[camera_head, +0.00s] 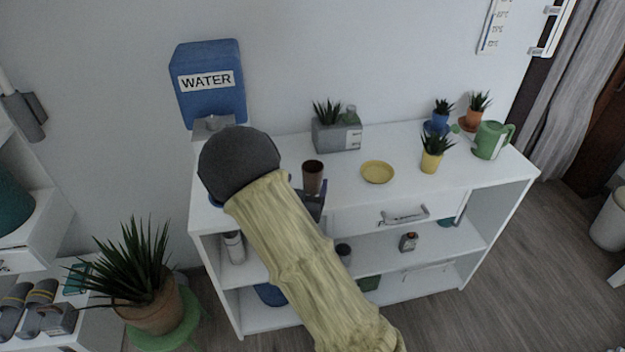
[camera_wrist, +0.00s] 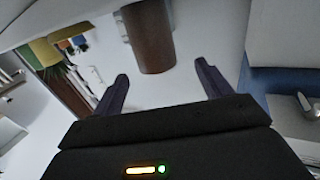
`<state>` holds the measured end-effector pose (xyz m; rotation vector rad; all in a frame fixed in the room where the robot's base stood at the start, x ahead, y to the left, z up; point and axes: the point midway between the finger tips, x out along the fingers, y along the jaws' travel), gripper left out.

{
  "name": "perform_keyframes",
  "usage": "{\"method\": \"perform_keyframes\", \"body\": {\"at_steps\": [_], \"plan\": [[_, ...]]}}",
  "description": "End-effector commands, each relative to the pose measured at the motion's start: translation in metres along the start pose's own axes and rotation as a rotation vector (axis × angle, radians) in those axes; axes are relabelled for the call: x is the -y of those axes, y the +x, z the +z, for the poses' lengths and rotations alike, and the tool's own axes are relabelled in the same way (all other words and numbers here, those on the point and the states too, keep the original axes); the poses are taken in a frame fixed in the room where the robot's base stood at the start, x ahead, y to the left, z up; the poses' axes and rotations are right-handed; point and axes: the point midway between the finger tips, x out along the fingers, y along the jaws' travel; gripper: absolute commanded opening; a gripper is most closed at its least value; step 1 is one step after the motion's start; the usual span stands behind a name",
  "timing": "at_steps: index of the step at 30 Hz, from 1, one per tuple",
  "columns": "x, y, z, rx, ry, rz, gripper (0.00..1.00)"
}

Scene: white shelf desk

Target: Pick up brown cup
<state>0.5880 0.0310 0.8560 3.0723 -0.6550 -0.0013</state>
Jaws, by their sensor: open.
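The brown cup (camera_head: 313,177) stands upright on the white desk top, left of the yellow plate. In the wrist view the brown cup (camera_wrist: 149,38) is ahead of the fingers, roughly centred between them, with its far end cut off by the frame edge. My gripper (camera_wrist: 160,85) is open and empty, its two dark fingers apart on either side of the cup's line. In the head view my gripper (camera_head: 316,199) is mostly hidden behind my arm, close to the cup. I cannot tell whether a finger touches it.
A yellow plate (camera_head: 377,172) lies right of the cup. A grey planter box (camera_head: 337,136) stands behind it. A blue water dispenser (camera_head: 209,85) is at the back left. A yellow potted plant (camera_head: 431,162) and a green watering can (camera_head: 492,140) stand at the right.

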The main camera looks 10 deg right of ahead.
Motion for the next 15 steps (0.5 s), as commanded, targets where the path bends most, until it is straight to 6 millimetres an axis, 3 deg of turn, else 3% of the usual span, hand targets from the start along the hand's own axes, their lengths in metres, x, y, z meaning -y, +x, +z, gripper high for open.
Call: {"method": "perform_keyframes", "body": {"at_steps": [8,15], "plan": [[-0.001,0.006,0.0,-0.001,0.001,0.002,0.78],[-0.006,0.04,0.001,-0.003,0.001,0.002,0.78]]}}
